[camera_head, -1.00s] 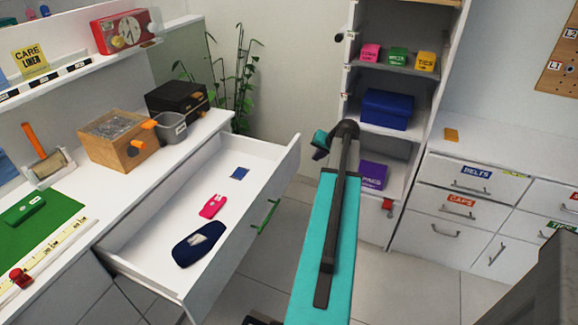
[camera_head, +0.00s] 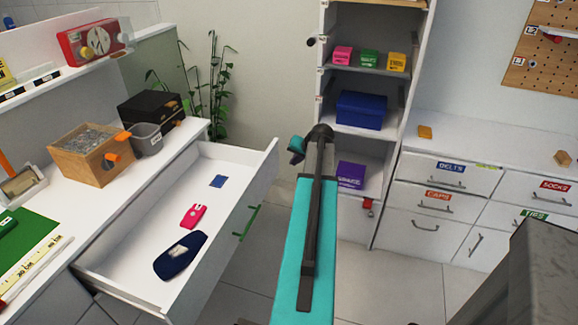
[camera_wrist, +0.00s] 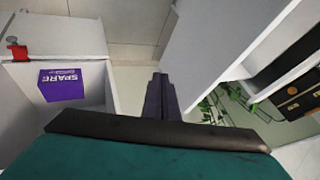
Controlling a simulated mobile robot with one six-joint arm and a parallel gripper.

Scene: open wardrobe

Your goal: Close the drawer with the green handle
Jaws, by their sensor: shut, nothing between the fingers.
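The white drawer (camera_head: 215,262) with the green handle (camera_head: 246,223) stands pulled far out from the counter on the left in the head view. Inside it lie a dark blue item (camera_head: 180,256), a pink item (camera_head: 193,216) and a small blue item (camera_head: 218,181). My teal arm stands to the right of the drawer, apart from its front. In the wrist view my gripper (camera_wrist: 161,85) is shut and empty, over floor and wall. The white panel to its right in that view may be the drawer front. The handle cannot be made out there.
An open wardrobe with shelves (camera_head: 362,135) stands at the back, with a purple SPARE box (camera_head: 351,176) low down. A white dresser (camera_head: 443,210) is on the right. A plant (camera_head: 215,95) stands behind the counter. Tiled floor is free between drawer and dresser.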

